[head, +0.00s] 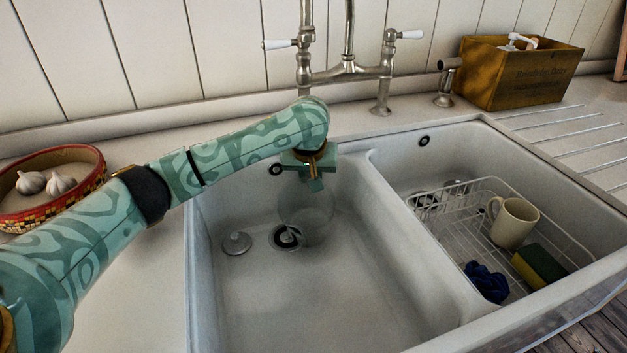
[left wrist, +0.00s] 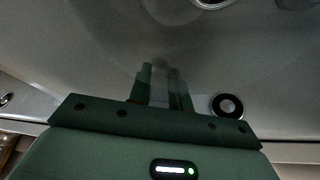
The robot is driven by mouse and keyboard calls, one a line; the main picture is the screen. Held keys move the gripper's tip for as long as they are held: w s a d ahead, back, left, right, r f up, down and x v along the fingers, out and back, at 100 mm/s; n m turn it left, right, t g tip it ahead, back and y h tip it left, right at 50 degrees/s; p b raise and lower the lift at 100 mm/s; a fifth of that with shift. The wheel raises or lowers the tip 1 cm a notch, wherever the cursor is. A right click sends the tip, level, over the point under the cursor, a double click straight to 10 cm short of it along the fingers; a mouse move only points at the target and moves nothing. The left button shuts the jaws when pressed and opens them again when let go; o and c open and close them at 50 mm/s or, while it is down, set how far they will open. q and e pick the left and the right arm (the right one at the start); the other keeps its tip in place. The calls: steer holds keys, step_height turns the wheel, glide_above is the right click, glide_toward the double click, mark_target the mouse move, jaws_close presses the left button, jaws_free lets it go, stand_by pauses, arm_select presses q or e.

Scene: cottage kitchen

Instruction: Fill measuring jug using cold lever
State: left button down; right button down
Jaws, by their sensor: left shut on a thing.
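A clear, see-through measuring jug (head: 306,212) hangs in the left sink basin (head: 262,310), under the tap; its outline is faint and I cannot tell whether it holds water or touches the bottom. My left gripper (head: 316,183) reaches down into the basin and is shut on the jug at its upper part. In the left wrist view the fingers (left wrist: 160,85) are together, with the jug barely visible. The tap (head: 347,68) has a white lever on the left (head: 279,44) and one on the right (head: 410,35); no cold marking is legible. My right gripper is not in view.
A drain (head: 286,238) and metal plug (head: 237,243) lie at the left basin's bottom. A divider (head: 420,235) separates the right basin, where a wire rack (head: 462,228) holds a mug (head: 513,222), sponge (head: 539,266) and blue scrubber (head: 487,282). A garlic bowl (head: 88,183) stands left.

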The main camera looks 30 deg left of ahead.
arm_select(q)
steer(key=shift+s+r, duration=0.1)
steer(key=shift+r, duration=0.1)
steer(key=c, duration=1.6)
jaws_free()
steer(key=shift+f, duration=0.15)
steer(key=shift+o, duration=0.2)
